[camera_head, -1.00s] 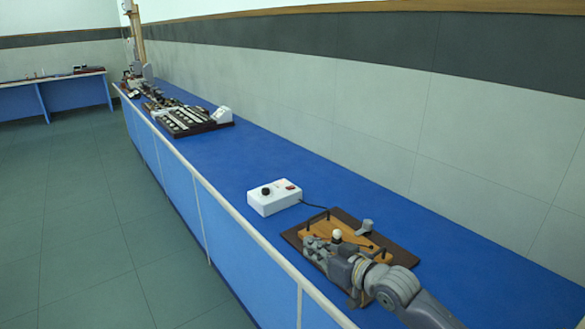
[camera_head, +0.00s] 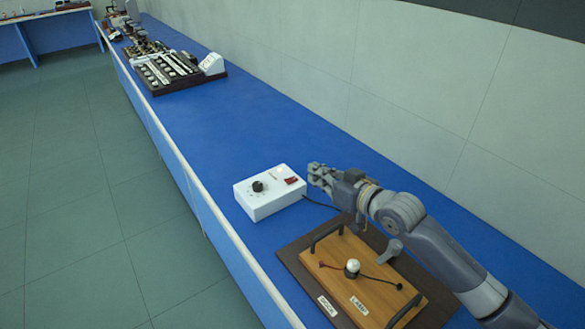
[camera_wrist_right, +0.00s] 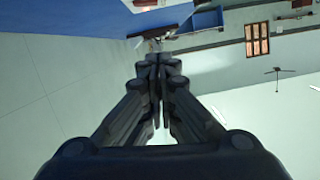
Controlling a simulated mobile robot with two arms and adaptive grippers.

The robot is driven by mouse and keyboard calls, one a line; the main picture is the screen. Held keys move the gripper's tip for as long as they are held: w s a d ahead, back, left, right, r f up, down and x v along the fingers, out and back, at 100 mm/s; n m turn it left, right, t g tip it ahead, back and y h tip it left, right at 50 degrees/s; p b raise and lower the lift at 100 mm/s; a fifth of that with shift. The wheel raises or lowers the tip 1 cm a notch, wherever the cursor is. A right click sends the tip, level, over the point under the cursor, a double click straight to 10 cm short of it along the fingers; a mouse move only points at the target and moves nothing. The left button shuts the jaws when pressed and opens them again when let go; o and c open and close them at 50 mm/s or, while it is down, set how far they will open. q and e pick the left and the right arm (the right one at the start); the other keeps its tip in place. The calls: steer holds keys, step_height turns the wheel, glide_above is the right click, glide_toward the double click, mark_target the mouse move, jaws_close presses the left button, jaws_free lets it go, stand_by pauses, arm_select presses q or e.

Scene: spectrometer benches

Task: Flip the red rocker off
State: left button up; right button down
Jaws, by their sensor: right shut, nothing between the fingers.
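The red rocker (camera_head: 291,180) is a small switch on the top right of a white box (camera_head: 268,205), which also carries a black knob (camera_head: 257,186) and a small glowing light. My right gripper (camera_head: 314,172) is shut and empty. In the head view its fingertips appear just to the right of the rocker; I cannot tell if they touch the box. In the right wrist view the closed fingers (camera_wrist_right: 158,60) point away, and the rocker does not show clearly there. My left gripper is not in view.
A wooden board (camera_head: 345,262) with black handles, a lamp bulb (camera_head: 353,266) and labels lies on a dark base in front of the box. A black cable leaves the box. A dark tray of parts (camera_head: 172,72) stands farther along the blue bench (camera_head: 225,125), with clear bench between.

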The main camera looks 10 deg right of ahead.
steer(key=p, duration=0.2)
glide_above(291, 180)
steer(key=s, duration=0.2)
step_height(291, 180, down, 2)
steer(key=shift+w+f, duration=0.15)
step_height(291, 180, down, 3)
steer(key=shift+a+r, duration=0.1)
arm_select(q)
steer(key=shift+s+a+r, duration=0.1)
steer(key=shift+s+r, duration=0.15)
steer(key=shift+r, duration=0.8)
arm_select(e)
steer(key=shift+s+f, duration=0.2)
steer(key=shift+f, duration=0.45)
steer(key=shift+a, duration=0.1)
